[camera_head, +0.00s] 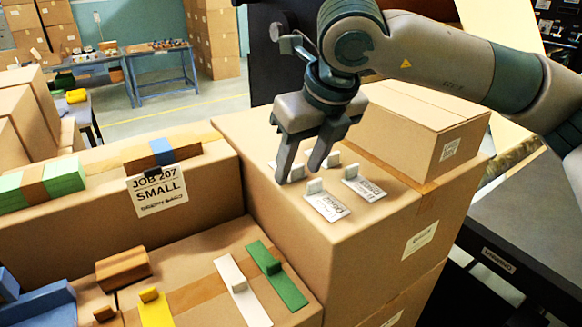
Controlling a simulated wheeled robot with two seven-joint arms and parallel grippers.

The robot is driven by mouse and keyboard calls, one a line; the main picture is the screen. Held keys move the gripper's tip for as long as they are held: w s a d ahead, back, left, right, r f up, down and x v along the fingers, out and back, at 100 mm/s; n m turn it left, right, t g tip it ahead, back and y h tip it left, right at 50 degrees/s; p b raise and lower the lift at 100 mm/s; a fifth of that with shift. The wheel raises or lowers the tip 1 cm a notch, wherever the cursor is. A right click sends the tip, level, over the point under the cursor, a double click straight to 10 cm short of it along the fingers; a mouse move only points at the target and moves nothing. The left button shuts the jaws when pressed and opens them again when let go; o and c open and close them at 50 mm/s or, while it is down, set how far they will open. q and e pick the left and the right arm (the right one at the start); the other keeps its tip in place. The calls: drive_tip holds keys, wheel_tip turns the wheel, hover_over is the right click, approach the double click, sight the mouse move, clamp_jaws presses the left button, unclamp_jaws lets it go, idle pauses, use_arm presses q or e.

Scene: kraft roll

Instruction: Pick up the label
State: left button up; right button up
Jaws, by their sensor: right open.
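Several small white labels with dark print lie on top of a large cardboard box (385,232), each with a small pale upright tab. The front label (328,207) and the right label (366,189) show clearly. Others further back are partly hidden by my right gripper. My right gripper (302,172) points down over the labels, open, with its fingertips just behind the front label. Nothing shows between its fingers. I cannot tell whether the fingertips touch the box. My left gripper is out of view.
A closed carton (415,120) stands behind the labels on the right. A "JOB 207 SMALL" sign (158,190) hangs on the left box. Green, white and yellow strips with raised blocks lie on the lower front box (190,262). A blue-legged table (160,70) stands far behind.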

drive_tip(key=shift+c, duration=0.4)
clamp_jaws()
drive_tip(key=shift+r, duration=0.1)
drive_tip(key=shift+r+b, duration=0.5)
drive_tip(key=shift+b, duration=0.1)
drive_tip(key=r+b, duration=0.1)
drive_tip(key=d+r+b, duration=0.1)
drive_tip(key=r, duration=0.1)
drive_tip(key=shift+w+r, duration=0.1)
drive_tip(key=shift+w, duration=0.1)
drive_tip(key=w+d+r+b, duration=0.2)
drive_tip(key=d+r+b, duration=0.2)
drive_tip(key=d, duration=0.6)
drive_tip(key=shift+d+r, duration=0.3)
drive_tip(key=shift+r, duration=1.05)
drive_tip(key=shift+s+f, duration=0.1)
